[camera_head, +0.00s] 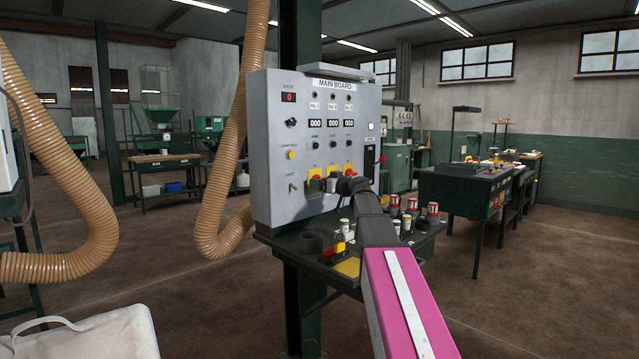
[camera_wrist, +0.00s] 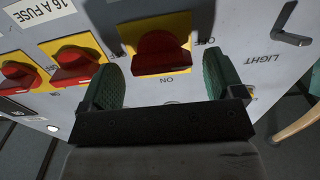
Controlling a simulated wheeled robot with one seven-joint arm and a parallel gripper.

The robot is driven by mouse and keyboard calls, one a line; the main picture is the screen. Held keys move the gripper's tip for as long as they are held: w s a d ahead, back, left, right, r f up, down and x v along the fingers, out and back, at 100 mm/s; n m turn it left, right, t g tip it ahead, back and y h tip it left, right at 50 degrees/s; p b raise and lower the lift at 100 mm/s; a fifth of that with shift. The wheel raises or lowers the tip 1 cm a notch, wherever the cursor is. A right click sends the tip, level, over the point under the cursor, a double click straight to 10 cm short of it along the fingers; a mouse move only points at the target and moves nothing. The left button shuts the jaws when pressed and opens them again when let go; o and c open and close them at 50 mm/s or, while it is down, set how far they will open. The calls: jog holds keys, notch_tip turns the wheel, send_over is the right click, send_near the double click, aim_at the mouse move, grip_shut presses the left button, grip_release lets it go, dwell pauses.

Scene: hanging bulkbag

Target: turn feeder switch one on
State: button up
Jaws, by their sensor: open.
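The grey main board (camera_head: 265,160) carries a row of three red rotary switches on yellow plates, low on its face. The leftmost, by position feeder switch one (camera_head: 314,183), is the rightmost of the row in the upside-down wrist view (camera_wrist: 160,52), beside the LIGHT lever. My gripper (camera_head: 335,184) is open in front of the board. In the wrist view its green-padded fingers (camera_wrist: 163,82) stand on either side of this red knob, with gaps on both sides. An ON label shows near the knob; its exact setting is hard to tell.
The other two red switches (camera_wrist: 75,66) (camera_wrist: 20,74) sit beside it. Below the board, a green shelf (camera_head: 290,243) holds several cans and small items. A tan hose (camera_head: 228,170) hangs left of the board. A white bag (camera_head: 95,335) lies at lower left.

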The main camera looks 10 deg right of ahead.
jog(key=shift+x, duration=1.1)
jog(key=c, duration=0.9)
